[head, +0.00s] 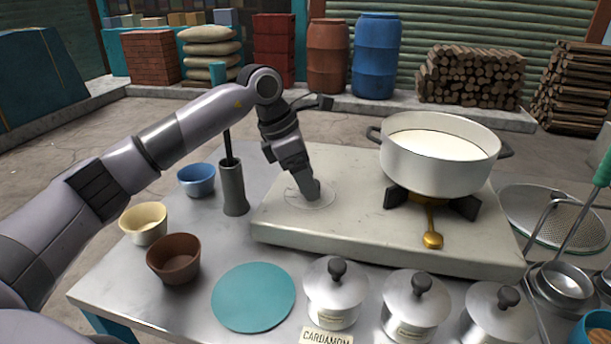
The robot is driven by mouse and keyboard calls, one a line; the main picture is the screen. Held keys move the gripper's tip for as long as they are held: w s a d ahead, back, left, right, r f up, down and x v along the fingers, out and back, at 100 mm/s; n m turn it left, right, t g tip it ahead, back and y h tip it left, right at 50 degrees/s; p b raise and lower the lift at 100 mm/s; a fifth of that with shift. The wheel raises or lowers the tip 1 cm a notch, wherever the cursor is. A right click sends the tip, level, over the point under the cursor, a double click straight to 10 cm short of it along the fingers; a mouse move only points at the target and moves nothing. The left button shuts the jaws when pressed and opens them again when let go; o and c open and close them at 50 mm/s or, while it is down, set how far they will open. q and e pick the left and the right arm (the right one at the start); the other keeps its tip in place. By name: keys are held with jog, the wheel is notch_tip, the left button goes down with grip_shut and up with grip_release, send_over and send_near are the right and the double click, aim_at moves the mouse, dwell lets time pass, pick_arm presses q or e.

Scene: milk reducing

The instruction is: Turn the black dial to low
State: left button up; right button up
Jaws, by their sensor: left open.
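The pale stove slab (350,225) lies on the metal table. A faint round ring marking (328,200) is on its left part. My left gripper (310,192) points down right over this ring, with its fingertips at or close to the slab. The gripper is open. The black dial cannot be made out clearly; the fingers cover the middle of the ring, and whether they touch a dial there cannot be told. A white pot (437,165) of milk stands on the black burner (463,207) on the slab's right part. My right gripper does not show.
A brass burner fitting (432,239) sticks out in front of the pot. A tall grey cylinder (233,188), blue bowl (197,180), cream bowl (144,222) and brown bowl (174,258) stand left. Lidded canisters (336,292) and a teal disc (253,297) are in front. Ladles (563,283) lie right.

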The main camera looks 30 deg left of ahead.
pick_arm(q)
jog(key=c, duration=1.1)
jog(key=shift+o, duration=0.2)
jog(key=shift+n, duration=0.3)
jog(key=n+t+y, duration=0.1)
jog(key=n, duration=0.2)
jog(key=shift+s+d+n, duration=0.1)
jog(key=shift+n, duration=0.2)
jog(key=shift+d+n+t+y, duration=0.1)
jog(key=shift+n+t+y, duration=0.4)
jog(key=shift+n, duration=1.3)
jog(key=shift+g+y, duration=0.3)
jog(key=o, duration=1.1)
jog(key=shift+c, duration=0.2)
